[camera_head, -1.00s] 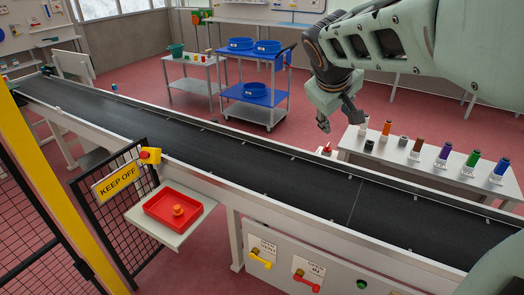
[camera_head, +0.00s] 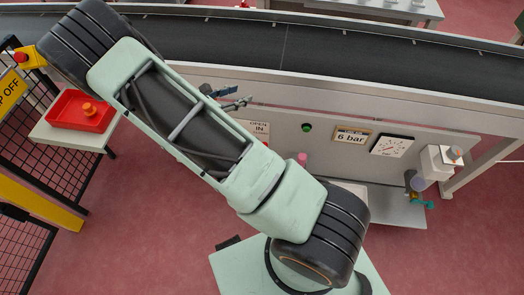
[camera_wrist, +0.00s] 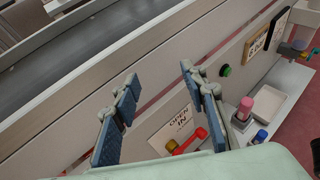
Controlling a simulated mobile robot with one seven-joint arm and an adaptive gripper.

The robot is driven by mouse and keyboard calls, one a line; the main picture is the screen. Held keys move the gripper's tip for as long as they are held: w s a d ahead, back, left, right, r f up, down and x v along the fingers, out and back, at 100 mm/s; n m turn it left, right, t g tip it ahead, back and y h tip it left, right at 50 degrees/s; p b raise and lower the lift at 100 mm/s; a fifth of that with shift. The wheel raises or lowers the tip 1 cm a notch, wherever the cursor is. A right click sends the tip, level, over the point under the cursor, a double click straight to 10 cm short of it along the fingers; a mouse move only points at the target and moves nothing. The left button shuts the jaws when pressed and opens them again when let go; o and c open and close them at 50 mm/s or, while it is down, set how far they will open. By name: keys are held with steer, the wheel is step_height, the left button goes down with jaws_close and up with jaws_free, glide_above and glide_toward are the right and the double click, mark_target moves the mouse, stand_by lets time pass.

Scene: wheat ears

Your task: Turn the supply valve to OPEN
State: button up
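A red valve lever (camera_wrist: 190,142) shows in the wrist view on the pale panel under the conveyor, below an "OPEN IN" label (camera_wrist: 176,122). The lever slants up to the right. In the head view the label (camera_head: 258,131) is partly hidden and my arm covers the lever. My gripper (camera_wrist: 162,108) is open and empty, with its two blue-padded fingers spread apart. The lever appears between them, close to the right finger in the picture; I cannot tell the depth gap. In the head view the fingertips (camera_head: 238,97) are at the panel's upper edge.
A pink-topped item (camera_wrist: 245,108) stands on the shelf. A red tray (camera_head: 80,112) and the conveyor (camera_head: 340,50) are nearby.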

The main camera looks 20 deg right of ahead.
steer(key=s+f+n+t+b, duration=0.1)
steer(key=s+f+n+b, duration=0.25)
steer(key=f, duration=0.65)
steer(key=s+f+n+t+y+b, duration=0.1)
steer(key=s+f+n+t+b, duration=0.3)
steer(key=f, duration=0.6)
steer(key=s+f+n+g, duration=0.1)
steer(key=s+f+n, duration=0.1)
steer(key=f+n, duration=0.6)
steer(key=w+d+f, duration=0.1)
steer(key=w+d, duration=0.1)
steer(key=w+d+f+m+b, duration=0.1)
steer(key=w+d+f, duration=0.1)
steer(key=d, duration=0.1)
steer(key=w+d+f+m+b, duration=0.1)
steer(key=w+d, duration=0.2)
steer(key=shift+d+f+m, duration=0.2)
steer(key=shift+d+m, duration=0.05)
jaws_close()
